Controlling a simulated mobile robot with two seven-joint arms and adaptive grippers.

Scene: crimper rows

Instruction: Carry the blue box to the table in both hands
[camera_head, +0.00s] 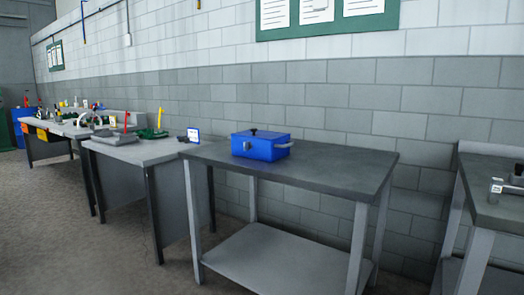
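The blue box (263,148) rests on the dark top of a grey metal table (330,168), near its back left part. It has a black knob on its lid, a round grey piece on its front and a light handle at its right end. The table has a lower shelf, and its top is otherwise bare. Neither of my grippers shows in the head view.
A second workbench (150,150) stands to the left, with a row of cluttered benches (58,128) beyond it. Another table (500,212) stands at the right edge. A block wall runs behind them. The floor (100,260) at the front left is clear.

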